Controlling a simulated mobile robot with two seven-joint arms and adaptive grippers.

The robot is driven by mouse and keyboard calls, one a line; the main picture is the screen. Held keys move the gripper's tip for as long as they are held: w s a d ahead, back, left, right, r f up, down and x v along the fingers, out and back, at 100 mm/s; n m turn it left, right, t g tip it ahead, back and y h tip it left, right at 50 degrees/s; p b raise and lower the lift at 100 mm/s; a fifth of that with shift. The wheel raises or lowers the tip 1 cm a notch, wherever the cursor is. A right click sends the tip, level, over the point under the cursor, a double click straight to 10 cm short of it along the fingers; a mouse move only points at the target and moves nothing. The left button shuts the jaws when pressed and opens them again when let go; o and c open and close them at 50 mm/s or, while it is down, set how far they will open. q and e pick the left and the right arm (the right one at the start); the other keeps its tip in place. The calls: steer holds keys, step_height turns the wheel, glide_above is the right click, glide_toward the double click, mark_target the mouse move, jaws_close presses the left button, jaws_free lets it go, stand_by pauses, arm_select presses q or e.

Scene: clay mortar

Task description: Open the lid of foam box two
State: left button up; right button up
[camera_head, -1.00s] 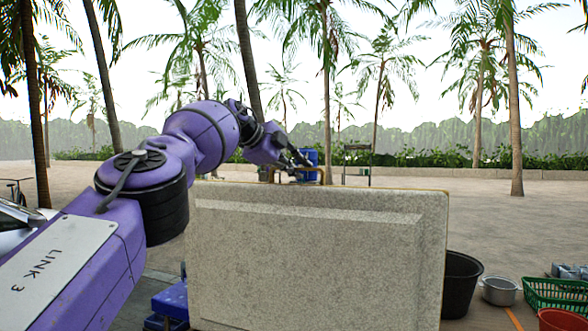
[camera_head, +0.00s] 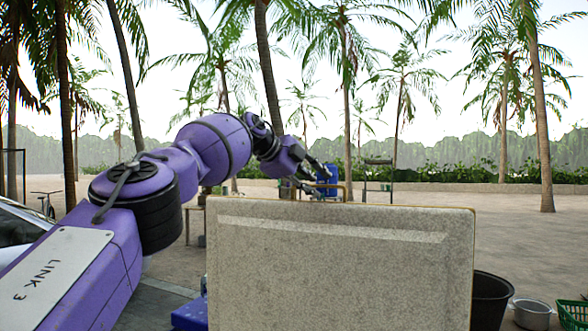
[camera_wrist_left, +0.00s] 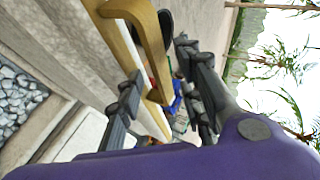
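The foam box lid (camera_head: 340,265) is a speckled grey-white slab with a raised panel and a thin yellowish edge. It stands upright in front of me and fills the lower middle of the head view. My left gripper (camera_head: 322,178) is at this handle. In the left wrist view its fingers (camera_wrist_left: 160,95) are apart, with the handle's end between them and a gap beside it. The box itself is hidden behind the lid. My right gripper is out of view.
A black bucket (camera_head: 489,300), a metal pot (camera_head: 532,313) and a green basket (camera_head: 572,314) stand to the right of the lid. A blue object (camera_head: 190,314) is low at its left. Open paved ground lies beyond, with palm trees.

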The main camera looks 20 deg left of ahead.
arm_select(q)
steer(key=v, duration=0.9)
steer(key=shift+s, duration=0.4)
steer(key=shift+a, duration=0.1)
